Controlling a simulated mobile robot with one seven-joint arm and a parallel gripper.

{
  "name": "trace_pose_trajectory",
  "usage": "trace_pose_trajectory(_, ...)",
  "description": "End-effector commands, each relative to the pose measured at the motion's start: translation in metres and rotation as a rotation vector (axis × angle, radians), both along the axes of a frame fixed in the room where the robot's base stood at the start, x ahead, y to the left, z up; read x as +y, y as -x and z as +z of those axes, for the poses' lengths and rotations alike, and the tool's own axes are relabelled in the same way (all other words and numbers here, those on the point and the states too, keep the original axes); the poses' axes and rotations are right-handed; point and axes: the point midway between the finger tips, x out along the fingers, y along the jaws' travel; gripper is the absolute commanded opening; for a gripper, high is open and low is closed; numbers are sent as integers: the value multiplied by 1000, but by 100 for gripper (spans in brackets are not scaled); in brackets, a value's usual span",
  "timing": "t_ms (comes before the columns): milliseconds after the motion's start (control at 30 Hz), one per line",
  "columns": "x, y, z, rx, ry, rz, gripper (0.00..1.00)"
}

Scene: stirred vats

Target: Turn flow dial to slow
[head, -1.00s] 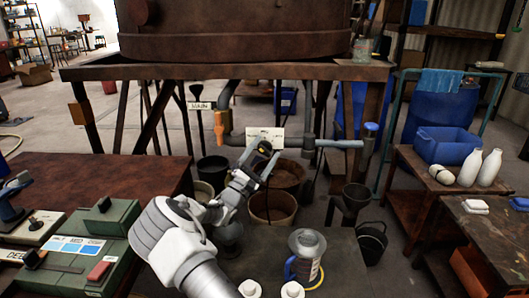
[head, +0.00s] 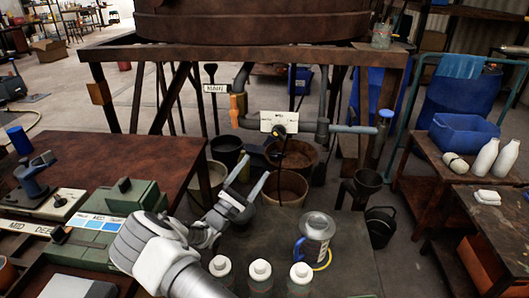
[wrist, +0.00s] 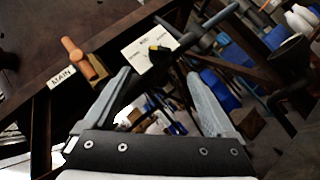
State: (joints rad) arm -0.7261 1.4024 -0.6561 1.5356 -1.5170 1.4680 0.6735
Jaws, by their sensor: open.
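The flow dial is a black knob with a yellow mark (head: 279,129) on a white plate (head: 272,119), fixed to the pipework under the large rusty vat. In the wrist view the dial (wrist: 158,52) shows beyond the open fingers (wrist: 160,76), nearer the left fingertip. I cannot tell which setting the dial points to.
An orange valve handle (head: 238,108) hangs beside a MAIN sign (head: 215,88), left of the plate. A grey pipe (head: 345,129) runs right of it. Buckets stand below.

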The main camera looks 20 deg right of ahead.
Motion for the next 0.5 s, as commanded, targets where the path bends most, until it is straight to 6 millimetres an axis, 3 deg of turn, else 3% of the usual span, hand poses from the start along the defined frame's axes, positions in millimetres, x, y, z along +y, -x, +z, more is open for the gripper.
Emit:
trace_pose_trajectory(200, 20, 12, -14, 1, 0, 2, 90)
trace_pose_trajectory(500, 24, 15, -17, 0, 0, 0, 90)
